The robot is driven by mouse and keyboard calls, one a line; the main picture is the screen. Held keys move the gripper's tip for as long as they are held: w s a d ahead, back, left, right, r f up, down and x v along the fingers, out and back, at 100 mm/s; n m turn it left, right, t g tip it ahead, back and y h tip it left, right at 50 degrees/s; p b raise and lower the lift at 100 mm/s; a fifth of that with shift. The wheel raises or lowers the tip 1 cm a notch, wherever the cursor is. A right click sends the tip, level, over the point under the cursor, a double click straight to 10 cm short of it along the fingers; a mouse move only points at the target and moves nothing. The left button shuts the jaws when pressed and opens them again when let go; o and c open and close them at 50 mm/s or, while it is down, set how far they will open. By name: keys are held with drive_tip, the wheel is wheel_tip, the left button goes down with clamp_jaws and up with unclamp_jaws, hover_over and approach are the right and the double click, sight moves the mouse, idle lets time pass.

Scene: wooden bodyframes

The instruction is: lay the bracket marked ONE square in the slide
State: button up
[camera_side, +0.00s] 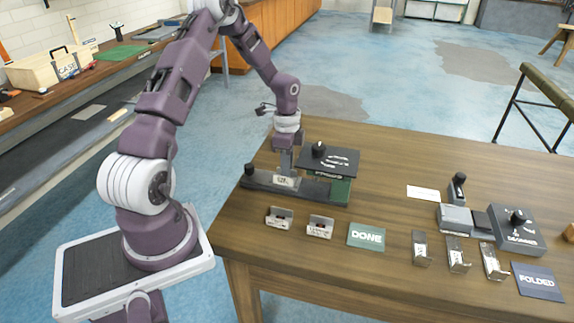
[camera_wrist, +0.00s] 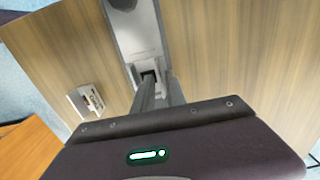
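The slide (camera_side: 257,181) is a long dark base at the near left of the table, with a black-topped press part over its right end. A small metal bracket (camera_side: 286,182) with a pale label sits at the slide's left-middle; its lettering is too small to read surely as ONE. My gripper (camera_side: 285,170) points straight down at this bracket, its fingers close together and apparently shut on it. In the wrist view, the fingers (camera_wrist: 158,92) reach a light grey metal piece (camera_wrist: 150,72) on the slide. The fingertips hide whether the bracket lies square or touches the slide floor.
Two labelled brackets (camera_side: 279,217) (camera_side: 320,226) stand in front of the slide, beside the green DONE mat (camera_side: 366,236). Several brackets (camera_side: 458,257) stand right, near the FOLDED mat (camera_side: 537,281) and a dark lever device (camera_side: 518,232). The black-topped press (camera_side: 338,160) stands close to my gripper's right.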

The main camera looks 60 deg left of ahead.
drive_tip(key=shift+o, duration=0.4)
drive_tip(key=shift+r, duration=0.1)
wheel_tip(320, 180, up, 12)
drive_tip(key=s+d+r+n+t+y, duration=0.1)
drive_tip(key=s+d+r+n+y, duration=0.15)
drive_tip(key=d+r, duration=0.65)
drive_tip(key=s+d+r+n+t+h, duration=0.1)
drive_tip(key=s+d+r+n+t, duration=0.1)
drive_tip(key=s+d, duration=0.5)
drive_tip(key=s+d+r+n+t+h, duration=0.1)
drive_tip(key=s+d+r+n, duration=0.3)
drive_tip(key=s+d, duration=0.4)
drive_tip(key=s+t, duration=0.1)
drive_tip(key=s, duration=0.2)
drive_tip(key=shift+s+t, duration=0.3)
drive_tip(key=shift+s, duration=0.1)
